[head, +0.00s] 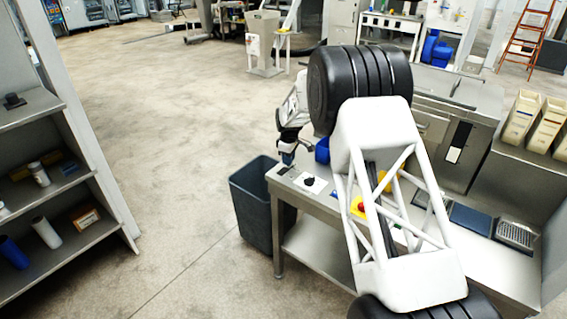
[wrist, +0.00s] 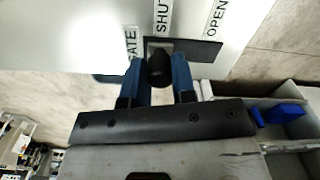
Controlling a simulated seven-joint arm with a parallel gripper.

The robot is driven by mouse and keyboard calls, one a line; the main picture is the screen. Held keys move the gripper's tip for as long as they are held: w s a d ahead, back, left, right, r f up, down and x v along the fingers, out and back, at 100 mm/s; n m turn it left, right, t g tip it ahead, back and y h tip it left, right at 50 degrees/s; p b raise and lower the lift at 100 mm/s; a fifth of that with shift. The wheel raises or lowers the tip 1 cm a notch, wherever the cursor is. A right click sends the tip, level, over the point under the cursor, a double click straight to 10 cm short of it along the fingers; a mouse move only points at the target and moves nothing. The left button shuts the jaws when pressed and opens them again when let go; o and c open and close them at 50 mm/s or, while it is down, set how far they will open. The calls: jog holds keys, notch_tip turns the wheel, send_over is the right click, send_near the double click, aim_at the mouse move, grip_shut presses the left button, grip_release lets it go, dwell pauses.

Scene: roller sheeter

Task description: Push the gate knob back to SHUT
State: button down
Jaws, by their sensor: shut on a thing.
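The gate knob (wrist: 160,68) is a dark round knob in a dark slot (wrist: 200,50) on a pale panel, seen in the wrist view. It stands at the slot's left end, by the SHUT label (wrist: 163,16); the slot runs right to the OPEN label (wrist: 216,17). My gripper (wrist: 160,80) has its two blue fingers on either side of the knob and is shut on it. In the head view my gripper (head: 287,157) is at the bench's far left corner, and the gate knob cannot be made out there.
The metal bench (head: 300,198) carries a black dial on a white plate (head: 309,183), close to my gripper, and a red button on yellow (head: 359,206). A grey bin (head: 255,205) stands at its left. A shelf (head: 60,180) is at far left; open floor lies between.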

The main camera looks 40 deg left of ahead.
jog(key=shift+w+r, duration=0.1)
jog(key=shift+w, duration=0.2)
jog(key=c, duration=0.9)
grip_release()
jog(key=shift+c, duration=0.2)
jog(key=shift+r, duration=3.85)
